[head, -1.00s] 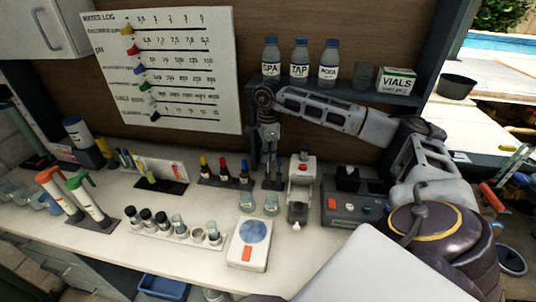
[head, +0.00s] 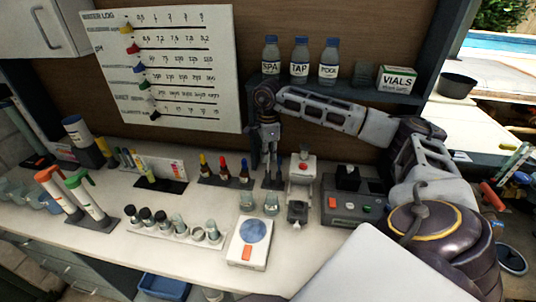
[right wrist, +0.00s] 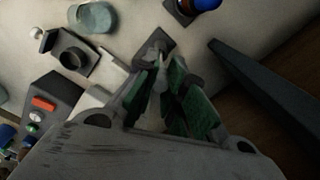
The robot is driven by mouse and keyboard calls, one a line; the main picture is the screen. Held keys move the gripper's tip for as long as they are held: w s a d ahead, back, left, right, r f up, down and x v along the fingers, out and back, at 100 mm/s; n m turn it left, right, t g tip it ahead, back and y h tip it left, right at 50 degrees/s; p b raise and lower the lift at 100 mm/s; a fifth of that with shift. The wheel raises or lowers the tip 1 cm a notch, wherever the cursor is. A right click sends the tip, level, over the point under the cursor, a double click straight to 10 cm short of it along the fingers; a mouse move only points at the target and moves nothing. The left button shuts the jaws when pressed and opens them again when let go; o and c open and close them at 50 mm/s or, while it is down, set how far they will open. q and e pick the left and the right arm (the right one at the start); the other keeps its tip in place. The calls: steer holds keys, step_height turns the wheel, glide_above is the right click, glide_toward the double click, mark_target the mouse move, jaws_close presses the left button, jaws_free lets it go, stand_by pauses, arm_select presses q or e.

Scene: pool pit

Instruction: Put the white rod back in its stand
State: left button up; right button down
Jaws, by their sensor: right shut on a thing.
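My right gripper (head: 270,158) is at the back middle of the counter, pointing down. In the right wrist view its green-padded fingers (right wrist: 165,80) are closed together on the white rod (right wrist: 157,48), a thin pale piece showing between the tips. The rod's dark stand (head: 272,184) is a small flat base right below the gripper; it also shows in the right wrist view (right wrist: 146,58), just beyond the fingertips. I cannot tell whether the rod's lower end is in the stand or above it. My left gripper is not in view.
Dropper bottles (head: 223,173) stand close to the left. A white device with a red button (head: 303,170) and a grey control box (head: 352,204) stand to the right. Labelled bottles (head: 300,60) line the shelf above my arm.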

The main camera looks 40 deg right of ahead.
steer(key=shift+f, duration=0.35)
stand_by(0.7)
steer(key=c, duration=1.4)
jaws_free()
steer(key=shift+r, duration=0.1)
steer(key=shift+r+p, duration=2)
steer(key=shift+r, duration=1.45)
steer(key=shift+s+a+f, duration=0.1)
